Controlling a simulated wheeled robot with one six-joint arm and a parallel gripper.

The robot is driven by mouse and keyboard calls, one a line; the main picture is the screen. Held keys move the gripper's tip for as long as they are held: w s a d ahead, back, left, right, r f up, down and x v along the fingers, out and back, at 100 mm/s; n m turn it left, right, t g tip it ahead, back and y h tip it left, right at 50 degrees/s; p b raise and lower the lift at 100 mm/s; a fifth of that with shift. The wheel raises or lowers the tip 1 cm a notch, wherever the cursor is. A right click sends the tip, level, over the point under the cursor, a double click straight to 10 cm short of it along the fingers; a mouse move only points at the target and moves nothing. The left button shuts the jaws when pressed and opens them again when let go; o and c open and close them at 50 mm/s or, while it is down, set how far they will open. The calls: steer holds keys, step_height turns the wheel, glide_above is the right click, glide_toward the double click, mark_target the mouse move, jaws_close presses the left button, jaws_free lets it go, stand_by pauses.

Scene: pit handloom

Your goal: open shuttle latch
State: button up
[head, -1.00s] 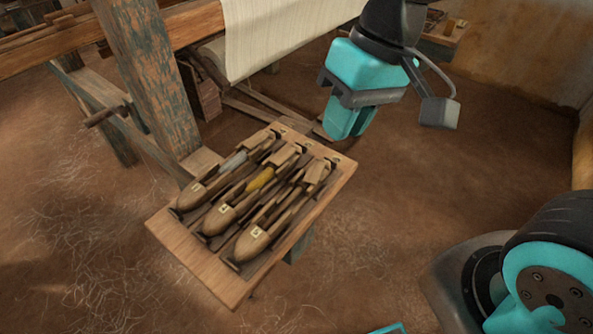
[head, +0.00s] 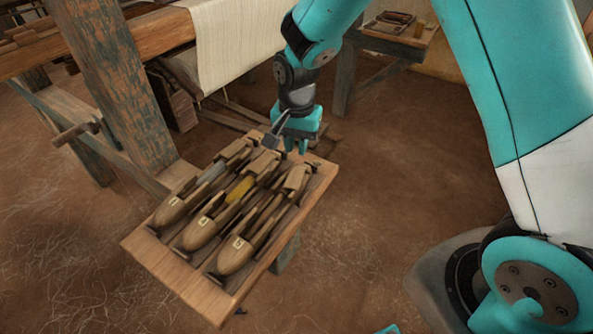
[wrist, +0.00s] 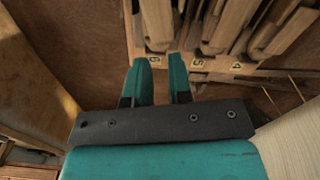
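A wooden tray (head: 150,256) holds three boat-shaped wooden shuttles side by side. The left shuttle (head: 168,212) has a pale grey bobbin (head: 212,172). The middle shuttle (head: 198,233), labelled 4, has a yellow bobbin (head: 240,189). The right shuttle (head: 235,258), its label looking like 5, shows no coloured bobbin. Wooden blocks sit at their far ends; I cannot make out which part is a latch. My gripper (head: 299,146) is above the tray's far edge near the right shuttle. In the wrist view, its fingers (wrist: 162,80) are apart and empty, short of the tray edge with number plates.
A loom post (head: 110,85) stands left of the tray, with pale cloth (head: 235,45) behind. A small bench (head: 395,42) stands at the back. The earth floor (head: 385,165) right of the tray is clear.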

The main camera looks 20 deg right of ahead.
mark_target(296, 173)
step_height(296, 173, down, 9)
steer(key=shift+r, duration=0.1)
stand_by(0.3)
jaws_close()
